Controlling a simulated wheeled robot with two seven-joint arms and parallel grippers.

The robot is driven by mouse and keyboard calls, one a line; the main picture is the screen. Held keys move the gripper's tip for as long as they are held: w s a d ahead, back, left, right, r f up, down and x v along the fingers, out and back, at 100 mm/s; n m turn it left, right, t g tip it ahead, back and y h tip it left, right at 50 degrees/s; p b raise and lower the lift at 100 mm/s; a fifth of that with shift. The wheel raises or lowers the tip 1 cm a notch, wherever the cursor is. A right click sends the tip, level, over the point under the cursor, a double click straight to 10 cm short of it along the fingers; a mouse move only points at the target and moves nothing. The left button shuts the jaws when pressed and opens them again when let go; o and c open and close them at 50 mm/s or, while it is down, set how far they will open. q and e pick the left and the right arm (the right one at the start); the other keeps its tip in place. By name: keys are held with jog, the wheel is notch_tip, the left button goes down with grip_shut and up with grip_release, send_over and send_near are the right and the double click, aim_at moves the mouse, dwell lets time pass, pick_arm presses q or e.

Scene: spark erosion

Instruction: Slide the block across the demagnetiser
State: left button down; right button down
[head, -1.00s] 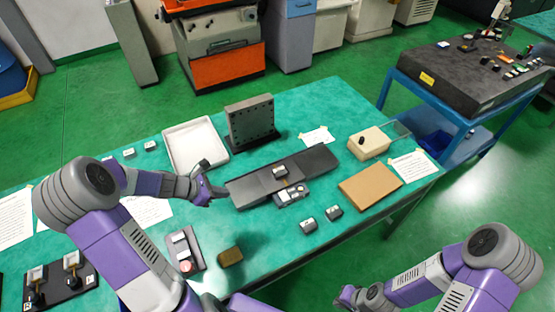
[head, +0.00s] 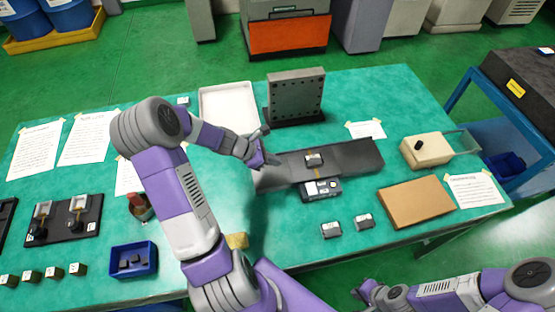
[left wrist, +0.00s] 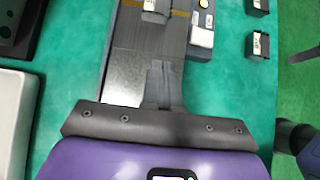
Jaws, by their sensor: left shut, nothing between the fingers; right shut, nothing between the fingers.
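The demagnetiser is a small dark unit with lit controls (head: 320,189) at the middle of a long dark flat track (head: 352,156). The small grey block (head: 314,159) with a pale label sits on the track's middle, beside a brownish stripe. In the left wrist view the block (left wrist: 155,12) is at the top edge, partly cut off. My left gripper (head: 270,160) is shut and empty at the track's left end, left of and apart from the block. Its fingers (left wrist: 160,72) point along the track toward the block. My right gripper (head: 362,292) is shut and empty, low in front of the table.
Two similar blocks (head: 331,230) (head: 364,222) lie in front of the demagnetiser. A brown board (head: 415,202) and a beige box (head: 426,150) are to the right. A white tray (head: 228,95) and an upright drilled plate (head: 296,97) stand behind. A blue bin (head: 134,262) is front left.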

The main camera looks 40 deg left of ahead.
aim_at(307, 166)
pick_arm(q)
jog(key=b+x, duration=0.1)
jog(key=x, duration=0.7)
jog(key=shift+a, duration=0.1)
jog(key=shift+w+d+r, duration=0.15)
jog(key=shift+w+d, duration=0.25)
jog(key=shift+w, duration=0.1)
jog(key=shift+w+d+r, duration=0.15)
jog(key=shift+w+d, duration=0.25)
jog(key=shift+w, duration=0.1)
jog(key=shift+w+d, duration=0.35)
jog(key=shift+w, duration=0.1)
jog(key=shift+w+d, duration=0.1)
